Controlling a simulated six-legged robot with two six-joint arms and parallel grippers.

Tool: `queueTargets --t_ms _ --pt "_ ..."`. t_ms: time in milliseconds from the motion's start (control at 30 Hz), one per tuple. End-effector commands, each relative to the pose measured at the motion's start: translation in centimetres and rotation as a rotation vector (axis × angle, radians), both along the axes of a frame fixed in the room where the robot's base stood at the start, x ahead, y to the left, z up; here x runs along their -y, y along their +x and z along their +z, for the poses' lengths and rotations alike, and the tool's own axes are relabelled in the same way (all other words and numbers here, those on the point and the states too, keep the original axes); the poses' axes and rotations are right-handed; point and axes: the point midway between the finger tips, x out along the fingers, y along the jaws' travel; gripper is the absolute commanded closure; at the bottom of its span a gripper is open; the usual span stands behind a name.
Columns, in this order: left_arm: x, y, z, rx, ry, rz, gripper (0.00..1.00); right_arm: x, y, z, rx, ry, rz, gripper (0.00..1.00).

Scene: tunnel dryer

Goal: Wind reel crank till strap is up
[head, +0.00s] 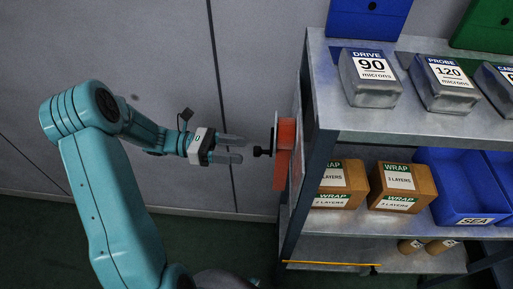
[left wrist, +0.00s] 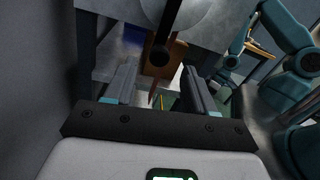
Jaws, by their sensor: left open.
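The reel (head: 286,133) is an orange roll with a pale side disc, mounted on the side of the shelf in the head view. Its black crank knob (head: 262,152) points left, towards my left gripper (head: 241,149). The orange strap (head: 281,178) hangs below the reel. My left gripper is open, with one finger above the other, just left of the knob and apart from it. In the left wrist view, the crank knob (left wrist: 160,54) shows beyond and between the open fingers, in front of the grey disc (left wrist: 198,12). My right gripper cannot be made out.
The metal shelf (head: 390,121) stands right of the reel, holding labelled grey blocks, WRAP boxes (head: 402,185) and blue bins (head: 468,190). A yellow rod (head: 330,264) lies along its lower edge. The wall (head: 150,45) is behind my left arm.

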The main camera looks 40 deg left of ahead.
Motion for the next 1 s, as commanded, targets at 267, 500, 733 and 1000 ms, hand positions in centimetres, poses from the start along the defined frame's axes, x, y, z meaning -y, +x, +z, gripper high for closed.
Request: queueTargets --t_ms 267,500,733,1000 --pt "4.3 2.4 0.1 0.000 -0.002 -0.003 0.45 0.0 0.0 0.6 0.000 0.000 0.000 0.57" --pt "5.2 2.9 0.0 -0.001 0.000 -0.001 0.45 0.0 0.0 0.7 0.001 0.000 0.000 0.57" --pt "5.2 2.9 0.0 0.000 0.001 -0.001 0.62 0.0 0.0 0.7 0.000 0.000 0.000 0.57" --pt "5.2 2.9 0.0 0.000 0.001 -0.001 1.00 0.0 0.0 0.6 0.000 0.000 0.000 0.57"
